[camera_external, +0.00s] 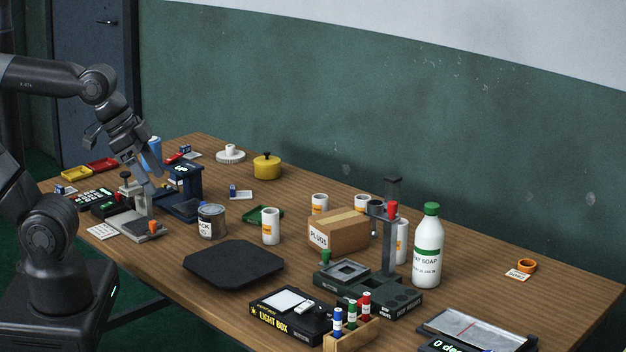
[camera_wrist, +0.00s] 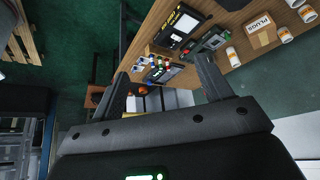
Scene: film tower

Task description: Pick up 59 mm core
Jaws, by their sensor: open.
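An orange ring (camera_external: 526,265) lies near the right end of the wooden table, beside a small printed card (camera_external: 518,274). The card's print is too small to read, so I cannot confirm that the ring is the 59 mm core. A white flanged disc with a raised hub (camera_external: 230,153) sits at the far left. My gripper (camera_external: 140,172) is over the left part of the table in the external view, far from the ring. In the wrist view its two fingers (camera_wrist: 162,76) stand wide apart with nothing between them. The ring is not clear in the wrist view.
A soap bottle (camera_external: 427,250), a grey column stand (camera_external: 389,230) and a PLUGS box (camera_external: 338,231) stand mid-right. A light box (camera_external: 290,314) and a marker rack (camera_external: 350,334) are at the front. Open tabletop (camera_external: 475,265) lies between bottle and ring.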

